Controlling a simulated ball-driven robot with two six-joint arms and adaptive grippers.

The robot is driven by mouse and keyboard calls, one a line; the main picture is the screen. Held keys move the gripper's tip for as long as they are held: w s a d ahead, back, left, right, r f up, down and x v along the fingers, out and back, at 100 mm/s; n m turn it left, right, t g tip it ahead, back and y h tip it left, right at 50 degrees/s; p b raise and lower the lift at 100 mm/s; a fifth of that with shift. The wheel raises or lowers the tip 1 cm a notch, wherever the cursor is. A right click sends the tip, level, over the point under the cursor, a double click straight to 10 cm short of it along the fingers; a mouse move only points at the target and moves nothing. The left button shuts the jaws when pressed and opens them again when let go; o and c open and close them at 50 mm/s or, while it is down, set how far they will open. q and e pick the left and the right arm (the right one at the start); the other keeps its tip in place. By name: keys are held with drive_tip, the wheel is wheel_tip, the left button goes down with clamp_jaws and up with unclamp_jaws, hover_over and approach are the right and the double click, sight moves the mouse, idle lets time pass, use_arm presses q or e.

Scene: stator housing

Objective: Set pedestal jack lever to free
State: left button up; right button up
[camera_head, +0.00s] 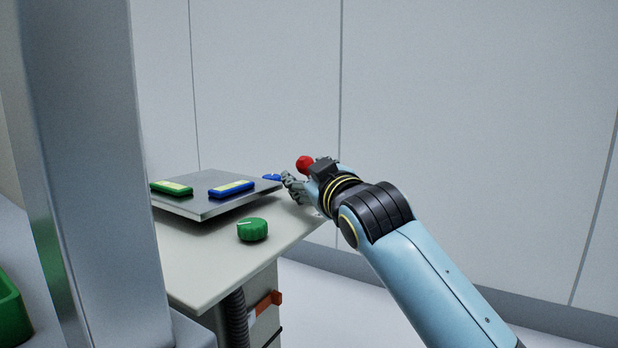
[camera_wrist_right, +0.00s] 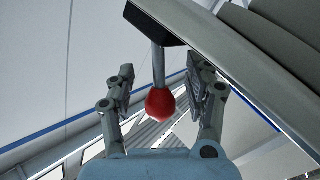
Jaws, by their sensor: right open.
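The lever has a red ball knob (camera_head: 305,163) at the far right corner of the pale pedestal top (camera_head: 190,273) in the head view. In the right wrist view the red knob (camera_wrist_right: 160,102) hangs on a thin metal rod from a black block (camera_wrist_right: 158,22). My right gripper (camera_head: 290,183) is at the lever. In the right wrist view its two fingers (camera_wrist_right: 160,90) are open, one on each side of the knob, with visible gaps to it. Part of the lever is hidden behind my right gripper in the head view. My left gripper is not in view.
A raised metal plate (camera_head: 215,207) carries a green block (camera_head: 171,188) and a blue block (camera_head: 231,188). A green knob (camera_head: 253,230) sits near the front edge. An orange-red handle (camera_head: 268,302) sticks out below. A green bin (camera_head: 10,312) is at far left. A grey post blocks the left side.

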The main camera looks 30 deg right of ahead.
clamp_jaws()
idle(0.3)
drive_tip(key=shift+w+f, duration=0.15)
drive_tip(key=shift+f, duration=0.05)
